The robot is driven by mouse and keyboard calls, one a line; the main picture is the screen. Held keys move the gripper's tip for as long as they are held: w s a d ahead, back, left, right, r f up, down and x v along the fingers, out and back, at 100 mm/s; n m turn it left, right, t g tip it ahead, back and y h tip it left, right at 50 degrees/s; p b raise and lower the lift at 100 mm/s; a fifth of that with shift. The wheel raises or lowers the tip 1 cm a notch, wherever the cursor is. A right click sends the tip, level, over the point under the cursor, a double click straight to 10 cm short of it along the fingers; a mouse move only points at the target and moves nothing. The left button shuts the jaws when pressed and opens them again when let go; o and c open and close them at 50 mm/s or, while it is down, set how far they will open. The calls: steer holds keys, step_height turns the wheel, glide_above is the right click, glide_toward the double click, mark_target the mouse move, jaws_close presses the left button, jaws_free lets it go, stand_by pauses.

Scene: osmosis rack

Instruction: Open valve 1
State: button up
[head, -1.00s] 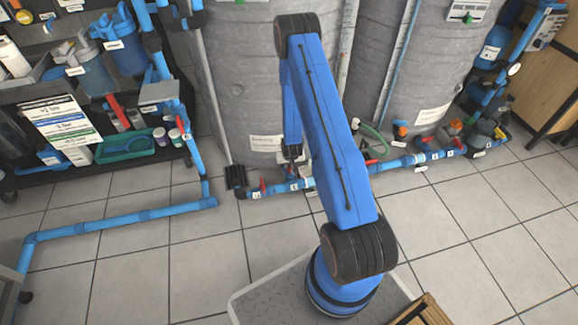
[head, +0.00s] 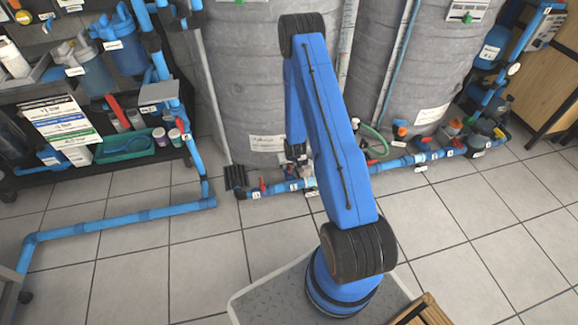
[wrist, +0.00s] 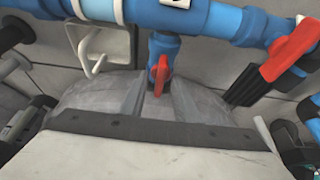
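A blue pipe run with red-handled valves lies low along the front of the grey tanks. One red valve handle (head: 262,186) shows left of my arm in the head view. In the wrist view a large red handle (wrist: 290,47) is at the upper right on the blue pipe (wrist: 200,17). A smaller red handle (wrist: 160,75) sits on a short blue branch below the pipe, near the picture's middle. I cannot read which valve is number 1. My gripper is close to the pipe, mostly hidden behind my arm in the head view; its grey parts fill the lower wrist view.
A black ridged block (head: 235,177) stands at the pipe's left end. A rack with blue filters (head: 95,75) and a green tray (head: 125,146) is at left. Grey tanks (head: 255,80) stand close behind the pipe. The tiled floor (head: 490,225) at right is clear.

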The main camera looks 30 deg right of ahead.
steer(key=v, duration=1.7)
steer(key=shift+s+r, duration=0.15)
steer(key=s+a+r, duration=0.3)
steer(key=r, duration=0.8)
steer(key=s+a+r+n, duration=0.1)
steer(key=s+a+r, duration=0.15)
steer(key=r, duration=0.75)
steer(key=s+a+r, duration=0.2)
steer(key=a+r, duration=0.2)
steer(key=r, duration=0.7)
steer(key=s+a+r, duration=0.2)
steer(key=s+r, duration=0.3)
steer(key=s, duration=0.3)
steer(key=s+a+r+n, duration=0.1)
steer(key=s+a+r, duration=0.2)
steer(key=s, duration=0.6)
steer(key=s+a+r+n+y, duration=0.1)
steer(key=s+a+r, duration=0.1)
steer(key=s+r, duration=0.5)
steer(key=shift+s+a+t, duration=0.25)
steer(key=shift+s+t, duration=0.05)
steer(key=shift+s, duration=0.85)
